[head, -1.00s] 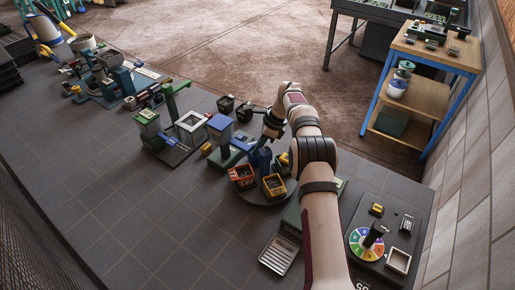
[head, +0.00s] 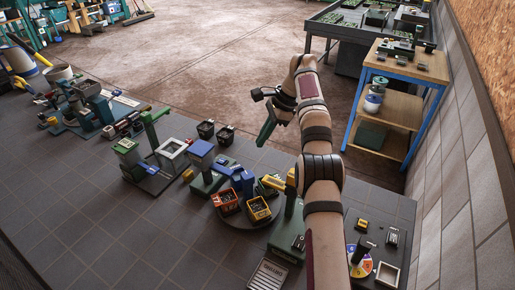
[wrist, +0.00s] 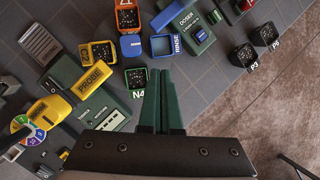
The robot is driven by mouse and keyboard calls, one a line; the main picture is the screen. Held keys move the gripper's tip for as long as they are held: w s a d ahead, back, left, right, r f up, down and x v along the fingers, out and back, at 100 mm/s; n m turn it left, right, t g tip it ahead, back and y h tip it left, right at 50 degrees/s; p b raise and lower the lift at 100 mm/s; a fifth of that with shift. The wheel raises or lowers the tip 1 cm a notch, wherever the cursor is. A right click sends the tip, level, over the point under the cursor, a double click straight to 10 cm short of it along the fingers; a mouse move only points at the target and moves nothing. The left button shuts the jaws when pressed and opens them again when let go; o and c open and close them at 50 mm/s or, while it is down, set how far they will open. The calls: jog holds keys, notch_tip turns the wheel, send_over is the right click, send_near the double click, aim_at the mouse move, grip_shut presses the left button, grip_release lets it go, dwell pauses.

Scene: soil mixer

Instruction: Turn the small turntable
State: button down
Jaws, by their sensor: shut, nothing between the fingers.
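The small turntable (head: 242,219) is a dark round disc on the tiled floor surface in the head view. It bears an orange bin (head: 227,202), a yellow bin (head: 259,211) and blue and green parts; my arm stands close to its right side. My gripper (head: 264,143) has green fingers and is raised above and beyond the turntable, apart from it. In the wrist view my gripper (wrist: 160,72) is shut and empty. Its fingers show over a green-rimmed bin (wrist: 136,78) marked N4, with the blue bin (wrist: 161,46) just beyond.
Two black bins (head: 206,129) stand behind the turntable. A blue-topped post (head: 200,150) stands to its left. A panel with a coloured wheel (head: 360,262) lies at right, partly behind my arm. A yellow PROBE part (wrist: 92,78) shows in the wrist view.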

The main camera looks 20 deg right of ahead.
jog(key=d+f+n+t+y, duration=0.1)
jog(key=d+f+n, duration=0.25)
jog(key=n, duration=0.75)
jog(key=d+f+n+t+y, duration=0.1)
jog(key=d+f+n, duration=0.25)
jog(key=n, duration=0.75)
jog(key=x, duration=0.8)
jog(key=shift+w+a+f, duration=0.1)
jog(key=shift+a+f, duration=0.15)
jog(key=shift+a, duration=0.1)
jog(key=shift+s+a+r, duration=0.1)
jog(key=shift+s+a, duration=0.05)
jog(key=shift+a, duration=0.45)
jog(key=shift+s+a, duration=0.1)
jog(key=shift+a, duration=0.5)
jog(key=shift+s+a, duration=0.15)
jog(key=shift+a, duration=0.35)
